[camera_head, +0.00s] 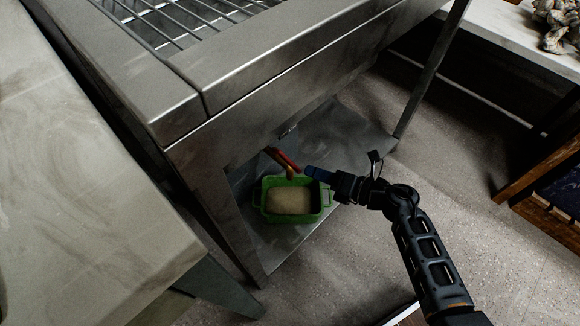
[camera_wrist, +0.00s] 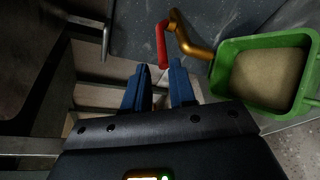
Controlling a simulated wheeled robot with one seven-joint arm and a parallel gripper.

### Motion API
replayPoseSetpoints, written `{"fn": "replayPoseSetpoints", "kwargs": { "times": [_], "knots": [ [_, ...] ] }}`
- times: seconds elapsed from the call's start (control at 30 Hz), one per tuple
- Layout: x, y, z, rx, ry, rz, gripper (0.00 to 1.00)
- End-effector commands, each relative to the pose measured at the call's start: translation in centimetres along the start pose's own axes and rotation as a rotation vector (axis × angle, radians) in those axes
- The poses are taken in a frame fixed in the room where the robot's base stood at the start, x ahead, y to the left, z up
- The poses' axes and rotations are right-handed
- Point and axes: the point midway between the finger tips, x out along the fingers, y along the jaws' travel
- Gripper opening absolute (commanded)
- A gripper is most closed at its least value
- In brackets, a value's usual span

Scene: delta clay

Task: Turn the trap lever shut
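The trap lever has a red handle (camera_head: 287,159) and hangs under the metal sink table, beside a brass pipe (camera_wrist: 190,42). In the wrist view the red handle (camera_wrist: 162,44) points toward me, its near end in line with the gap between my fingertips. My gripper (camera_wrist: 160,70) has two blue fingers standing apart with nothing held between them. In the head view my gripper (camera_head: 312,172) is just right of the handle's lower end; whether they touch I cannot tell. The lever's pivot is partly hidden under the table.
A green tub (camera_head: 257,203) holding a pale block or fill stands on the lower metal shelf (camera_head: 345,135), below the lever; it also shows in the wrist view (camera_wrist: 226,90). The metal table (camera_head: 270,85) overhangs, with legs either side. Open floor (camera_head: 400,120) lies right.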

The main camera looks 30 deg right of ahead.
Motion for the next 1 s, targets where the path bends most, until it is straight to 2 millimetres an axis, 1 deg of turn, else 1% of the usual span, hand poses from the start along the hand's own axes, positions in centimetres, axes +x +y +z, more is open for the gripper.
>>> {"fn": "replayPoseSetpoints", "kwargs": {
  "times": [0.03, 0.17, 0.4, 0.5, 0.6, 0.73, 1.0],
  "knots": [
    [0.3, -0.4, 0.0, -0.009, 0.006, -0.002, 0.25],
    [1.4, -0.5, 0.0, -0.014, 0.01, -0.003, 0.25],
    [5.1, -0.5, -0.1, -0.012, 0.008, -0.003, 0.25],
    [6.4, -0.5, -0.1, -0.012, 0.009, -0.002, 0.25],
    [7.4, -0.4, -0.1, -0.012, 0.008, -0.003, 0.25],
    [7.9, -0.4, 0.0, -0.011, 0.008, -0.004, 0.25],
    [8.0, -0.3, 0.0, -0.01, 0.007, -0.004, 0.24]
  ]
}}
